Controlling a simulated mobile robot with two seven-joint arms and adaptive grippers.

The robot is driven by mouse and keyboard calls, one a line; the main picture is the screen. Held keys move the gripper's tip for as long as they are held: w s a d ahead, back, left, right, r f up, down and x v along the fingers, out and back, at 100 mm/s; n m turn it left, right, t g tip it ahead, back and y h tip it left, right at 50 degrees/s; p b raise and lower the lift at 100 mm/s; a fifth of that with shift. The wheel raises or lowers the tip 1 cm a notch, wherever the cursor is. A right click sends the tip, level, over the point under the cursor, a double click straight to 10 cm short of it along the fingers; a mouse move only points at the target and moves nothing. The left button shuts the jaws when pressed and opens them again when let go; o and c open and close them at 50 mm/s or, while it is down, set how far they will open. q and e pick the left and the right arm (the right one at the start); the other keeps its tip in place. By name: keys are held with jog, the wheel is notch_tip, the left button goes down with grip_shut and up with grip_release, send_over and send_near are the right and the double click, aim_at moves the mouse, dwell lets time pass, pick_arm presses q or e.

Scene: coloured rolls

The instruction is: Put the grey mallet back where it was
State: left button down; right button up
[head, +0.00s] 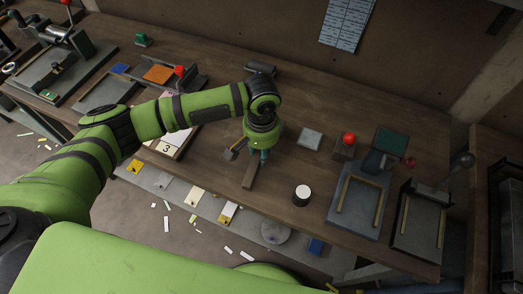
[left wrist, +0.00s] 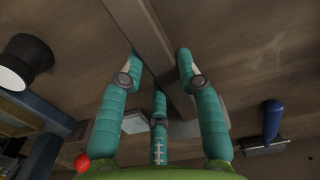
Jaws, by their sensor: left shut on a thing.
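My left gripper (head: 259,157) points down at the middle of the workbench, its teal fingers closed around a long brownish-grey bar, which I take to be the grey mallet (head: 249,175). In the left wrist view the bar (left wrist: 158,45) runs between the fingertips of the left gripper (left wrist: 160,75) toward the top edge. The fingers hide part of it, and I cannot tell whether it touches the bench top. My right gripper is not in view.
A black-and-white cylinder (head: 302,195) stands right of the gripper. A pale block (head: 310,138) and a red-knobbed block (head: 345,147) are behind it. A small tool (head: 235,148) lies close on the left. Blue-grey press trays (head: 357,205) fill the right. The back middle of the workbench (head: 300,100) is clear.

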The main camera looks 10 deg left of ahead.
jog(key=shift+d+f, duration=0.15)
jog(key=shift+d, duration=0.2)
pick_arm(q)
jog(key=shift+f, duration=0.5)
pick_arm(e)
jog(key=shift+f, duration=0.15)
pick_arm(q)
jog(key=shift+c, duration=1.4)
grip_release()
jog(key=shift+f, duration=0.1)
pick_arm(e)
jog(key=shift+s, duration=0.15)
pick_arm(q)
jog(key=shift+r+b, duration=0.4)
jog(key=shift+r, duration=2.65)
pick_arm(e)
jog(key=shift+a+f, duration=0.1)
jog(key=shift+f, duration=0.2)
pick_arm(q)
jog(key=shift+s+f, duration=0.1)
